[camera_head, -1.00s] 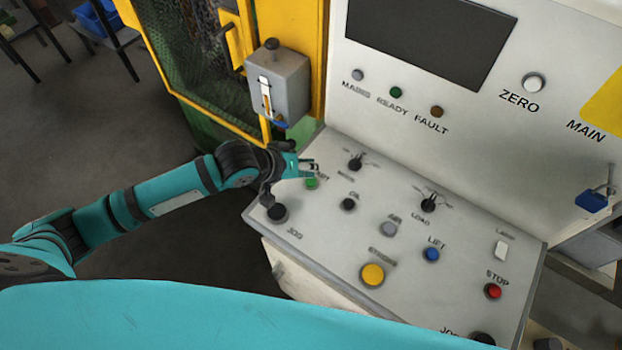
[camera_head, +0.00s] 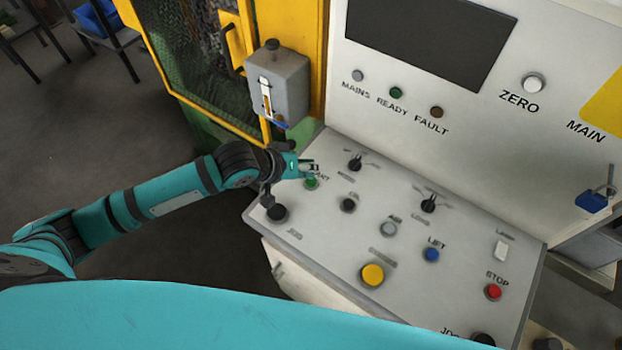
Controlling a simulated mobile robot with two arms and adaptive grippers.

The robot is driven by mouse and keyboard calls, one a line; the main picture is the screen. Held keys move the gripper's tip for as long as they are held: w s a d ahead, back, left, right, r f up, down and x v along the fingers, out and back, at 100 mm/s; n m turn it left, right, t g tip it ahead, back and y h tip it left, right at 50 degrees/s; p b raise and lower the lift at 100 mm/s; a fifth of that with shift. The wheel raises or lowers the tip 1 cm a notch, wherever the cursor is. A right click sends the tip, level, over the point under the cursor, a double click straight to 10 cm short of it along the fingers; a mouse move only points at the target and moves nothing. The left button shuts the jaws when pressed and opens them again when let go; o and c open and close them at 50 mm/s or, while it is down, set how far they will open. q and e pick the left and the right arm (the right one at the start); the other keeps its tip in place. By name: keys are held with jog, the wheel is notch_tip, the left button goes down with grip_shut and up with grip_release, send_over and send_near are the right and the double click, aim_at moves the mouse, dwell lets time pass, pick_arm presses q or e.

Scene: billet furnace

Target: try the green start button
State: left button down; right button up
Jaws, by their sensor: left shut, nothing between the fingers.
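The green start button (camera_head: 312,183) is at the upper left of the sloping grey control panel (camera_head: 330,235), with a partly covered label beside it. My left gripper (camera_head: 313,169) is shut and empty. Its fingertips are right at the button's far side in the picture and hide part of it; I cannot tell whether they touch it. My right gripper is not in view.
A black joystick knob (camera_head: 277,212) stands close below my left wrist. Black selector knobs (camera_head: 355,163), a yellow button (camera_head: 372,275), a blue button (camera_head: 431,255) and a red stop button (camera_head: 493,291) share the panel. A grey switch box (camera_head: 278,85) hangs behind the gripper.

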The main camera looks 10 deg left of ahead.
pick_arm(q)
jog(key=shift+f, duration=0.1)
jog(key=shift+f, duration=0.25)
jog(key=shift+f, duration=0.5)
dwell(0.7)
jog(key=shift+r+p, duration=0.9)
jog(key=shift+p, duration=0.25)
